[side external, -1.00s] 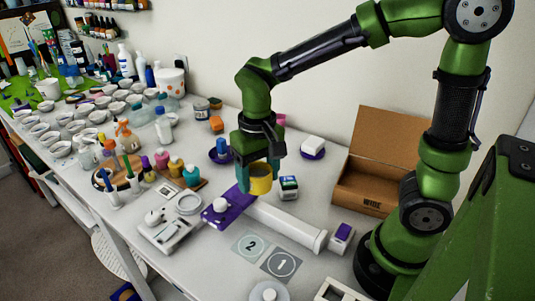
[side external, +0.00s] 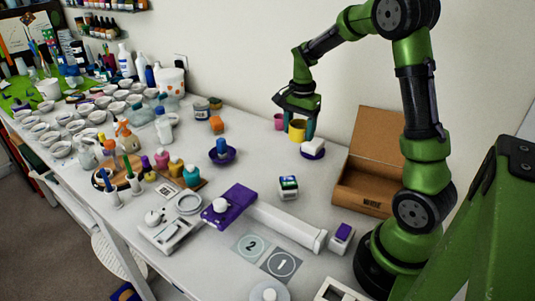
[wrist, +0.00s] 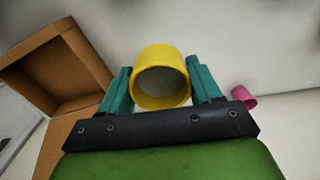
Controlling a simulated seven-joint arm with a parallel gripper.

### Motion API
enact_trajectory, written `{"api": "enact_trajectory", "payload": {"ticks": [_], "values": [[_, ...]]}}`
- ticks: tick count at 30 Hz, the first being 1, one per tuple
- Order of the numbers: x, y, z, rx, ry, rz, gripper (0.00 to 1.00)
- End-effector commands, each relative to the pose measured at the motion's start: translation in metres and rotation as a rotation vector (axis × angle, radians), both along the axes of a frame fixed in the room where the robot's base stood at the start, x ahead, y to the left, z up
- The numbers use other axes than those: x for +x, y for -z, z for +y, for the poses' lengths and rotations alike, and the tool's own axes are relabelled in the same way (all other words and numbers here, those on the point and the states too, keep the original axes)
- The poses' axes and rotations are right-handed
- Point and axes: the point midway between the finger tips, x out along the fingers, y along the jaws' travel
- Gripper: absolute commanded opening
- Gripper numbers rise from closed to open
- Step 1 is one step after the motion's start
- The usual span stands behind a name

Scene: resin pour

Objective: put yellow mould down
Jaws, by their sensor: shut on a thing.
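The yellow mould (side external: 297,130) is a round, open cup at the back of the white table in the side view. My gripper (side external: 296,128) is shut on it, with the teal fingers on either side. In the wrist view the yellow mould (wrist: 162,78) sits between the two teal fingers of my gripper (wrist: 163,85), and its hollow inside shows. The side view does not clearly show whether its base touches the table.
An open cardboard box (side external: 362,185) stands further right. Table in front of the mould is clear.

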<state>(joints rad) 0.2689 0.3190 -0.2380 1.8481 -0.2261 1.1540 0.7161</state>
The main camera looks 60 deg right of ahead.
Motion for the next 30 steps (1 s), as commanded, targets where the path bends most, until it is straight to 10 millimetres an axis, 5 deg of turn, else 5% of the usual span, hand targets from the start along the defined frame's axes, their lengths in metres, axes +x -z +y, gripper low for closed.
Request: {"api": "enact_trajectory", "payload": {"ticks": [6,12,30], "values": [[-0.001,0.044,0.000,0.002,-0.001,0.005,0.32],[0.006,0.067,-0.003,0.000,-0.002,0.001,0.32],[0.118,0.080,-0.059,0.000,-0.003,0.000,0.32]]}}
